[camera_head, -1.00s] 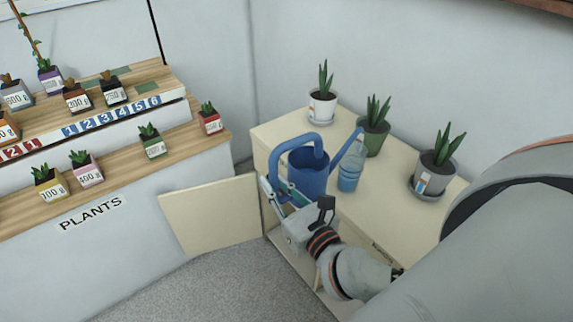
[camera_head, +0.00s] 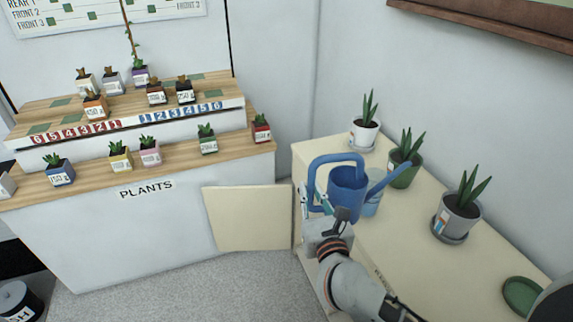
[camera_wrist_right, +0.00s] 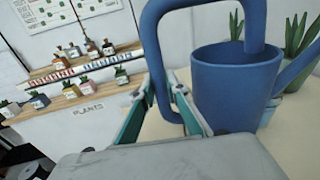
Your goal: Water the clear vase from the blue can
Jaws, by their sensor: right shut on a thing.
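The blue watering can (camera_head: 347,187) is at the near left end of the cream cabinet, upright, its spout toward the right. My right gripper (camera_head: 314,203) is shut on the can's handle; in the wrist view its fingers (camera_wrist_right: 174,92) close around the handle's lower left part, with the can body (camera_wrist_right: 232,92) just right of them. Whether the can touches the top is unclear. A clear bluish vessel (camera_head: 372,207), apparently the vase, stands just behind and right of the can, partly hidden by it. My left gripper is not in view.
The cabinet top (camera_head: 400,245) also holds a white-potted plant (camera_head: 364,133), a green-potted plant (camera_head: 404,172), a grey-potted plant (camera_head: 457,217) and a green saucer (camera_head: 521,294). A cabinet door (camera_head: 248,218) hangs open. A tiered plant stand (camera_head: 150,215) is at left.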

